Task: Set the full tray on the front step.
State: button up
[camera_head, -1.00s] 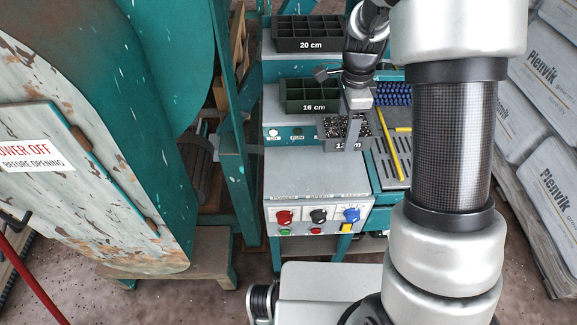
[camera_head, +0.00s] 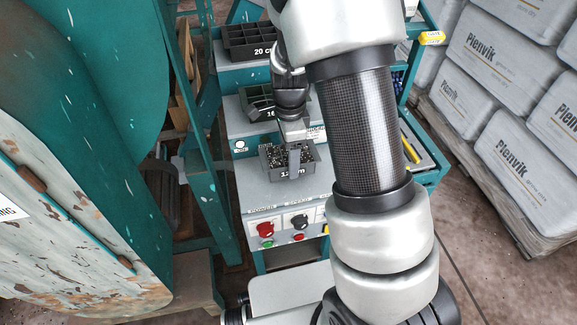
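The full tray (camera_head: 268,163) is a small dark grey box marked 12 cm, filled with dark speckled material. In the head view it is at the front step (camera_head: 234,203), the lowest grey level of the teal console, left of my arm. My gripper (camera_head: 294,165) points down at the tray with its fingers at the tray's wall, and appears shut on it. One finger shows in front of the tray and covers part of the label. I cannot tell whether the tray's base touches the step or is slightly above it.
A green 16 cm tray (camera_head: 258,104) stands on the middle step, partly behind my gripper. A black empty 20 cm tray (camera_head: 248,42) stands on the back step. Knobs (camera_head: 265,229) line the console's front face. A teal machine (camera_head: 90,90) is left; white Plenvik bags (camera_head: 505,165) are right.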

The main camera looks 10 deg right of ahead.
jog(key=shift+f+b, duration=0.45)
jog(key=shift+f, duration=1.2)
jog(key=shift+f, duration=0.2)
jog(key=o, duration=1.2)
jog(key=shift+c, duration=0.2)
